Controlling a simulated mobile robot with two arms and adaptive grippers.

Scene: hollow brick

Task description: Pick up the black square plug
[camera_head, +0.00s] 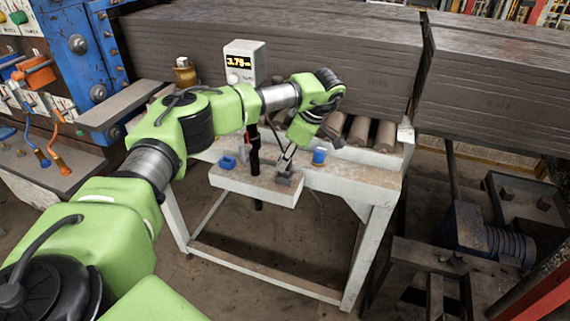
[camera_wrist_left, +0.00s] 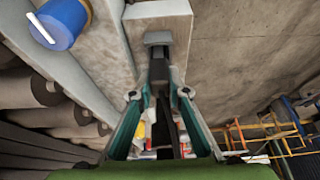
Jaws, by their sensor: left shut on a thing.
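The black square plug (camera_head: 284,179) shows as a small dark block at the right part of the white ledge in the head view. In the left wrist view the plug (camera_wrist_left: 158,38) is a dark square-ended piece at the tips of the fingers, in front of the pale ledge. My left gripper (camera_head: 287,163) reaches down to it from above, and its fingers (camera_wrist_left: 159,75) are closed on it. I cannot tell whether the plug still touches the ledge. The fingers hide part of it. My right gripper is in neither view.
A blue cylinder (camera_head: 319,156) stands just right of the gripper. A gauge box (camera_head: 244,60) and stacked grey slabs (camera_head: 280,40) stand behind.

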